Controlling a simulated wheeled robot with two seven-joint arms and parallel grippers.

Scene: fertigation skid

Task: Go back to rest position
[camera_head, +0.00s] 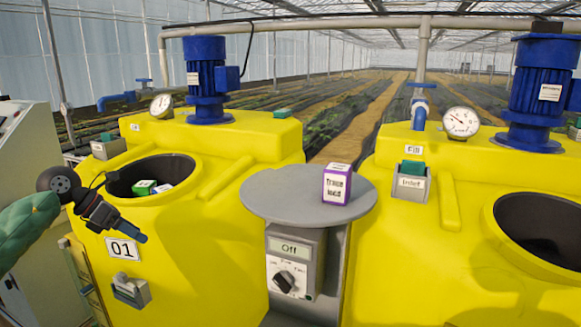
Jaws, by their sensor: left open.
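My left gripper (124,229) is open and empty. It hangs in front of the left yellow tank (215,240), just below the rim of its round opening and above the 01 label. My left arm (28,228) comes in from the left edge in a green sleeve. My right gripper is not in view.
Green-and-white boxes (145,187) lie inside the left tank's opening. A purple-and-white box (336,184) stands on the round grey table (285,196), above a dial box (290,283) reading Off. The right yellow tank (415,260) has an open dark hole. Blue motors (207,82) rise behind.

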